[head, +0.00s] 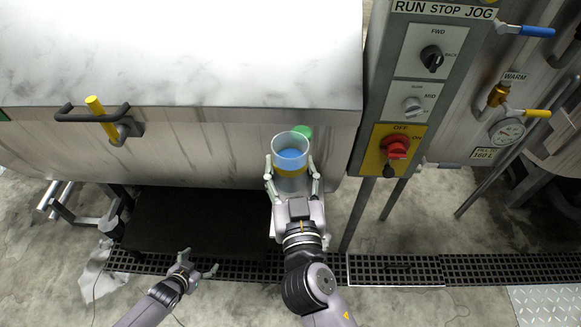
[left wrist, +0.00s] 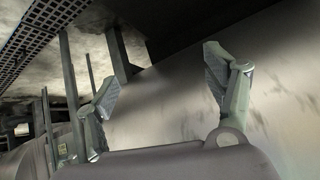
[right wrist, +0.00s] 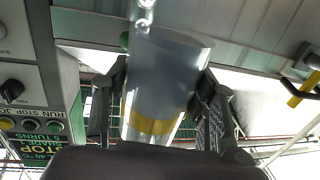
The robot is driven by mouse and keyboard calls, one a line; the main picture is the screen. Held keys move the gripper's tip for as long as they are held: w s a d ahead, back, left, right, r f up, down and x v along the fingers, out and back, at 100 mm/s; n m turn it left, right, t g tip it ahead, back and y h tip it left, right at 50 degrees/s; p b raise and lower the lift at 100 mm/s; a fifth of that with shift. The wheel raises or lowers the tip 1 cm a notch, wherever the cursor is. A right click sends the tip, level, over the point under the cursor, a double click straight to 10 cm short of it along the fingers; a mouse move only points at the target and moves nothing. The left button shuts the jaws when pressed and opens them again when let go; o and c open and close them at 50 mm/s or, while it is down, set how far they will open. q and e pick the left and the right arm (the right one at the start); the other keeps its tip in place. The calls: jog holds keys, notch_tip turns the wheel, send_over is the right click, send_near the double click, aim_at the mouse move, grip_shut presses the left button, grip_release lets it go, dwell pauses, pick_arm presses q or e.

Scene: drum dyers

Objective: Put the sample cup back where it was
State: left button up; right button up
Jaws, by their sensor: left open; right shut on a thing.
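The sample cup (head: 290,150) is clear with blue liquid inside and a yellow band. My right gripper (head: 292,180) is shut on it, one finger on each side, and holds it upright in front of the steel drum. The cup also fills the middle of the right wrist view (right wrist: 160,85), between the fingers. A green round thing (head: 302,131) shows just behind the cup's rim; I cannot tell whether the cup touches it. My left gripper (head: 197,272) is open and empty, low at the lower left, above the floor grating.
The steel drum (head: 190,150) spans the back, with a black handle and yellow lever (head: 97,106). A control panel (head: 410,100) with knobs stands right of the cup. Pipes, valves and a gauge (head: 507,131) are further right. A dark mat (head: 190,225) lies below the drum.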

pick_arm(q)
jog(key=s+d+f+g, duration=0.2)
jog(key=s+f, duration=0.3)
jog(key=s, duration=0.6)
jog(key=s+d+f+n+g, duration=0.1)
jog(key=s+f, duration=0.4)
jog(key=s, duration=0.6)
jog(key=s+d+f+g+y, duration=0.1)
jog(key=s+d+f+g, duration=0.3)
jog(key=s, duration=0.7)
jog(key=shift+f+n+g, duration=0.4)
jog(key=shift+f, duration=0.3)
pick_arm(e)
jog(key=s+d+m+h, duration=0.1)
jog(key=s+d, duration=0.2)
jog(key=d, duration=0.7)
jog(key=s+d+f+m+h, duration=0.1)
jog(key=s+d, duration=0.3)
jog(key=d, duration=0.6)
jog(key=shift+s+d+f+h, duration=0.15)
jog(key=shift+s+d+h, duration=0.2)
jog(key=shift+h, duration=0.25)
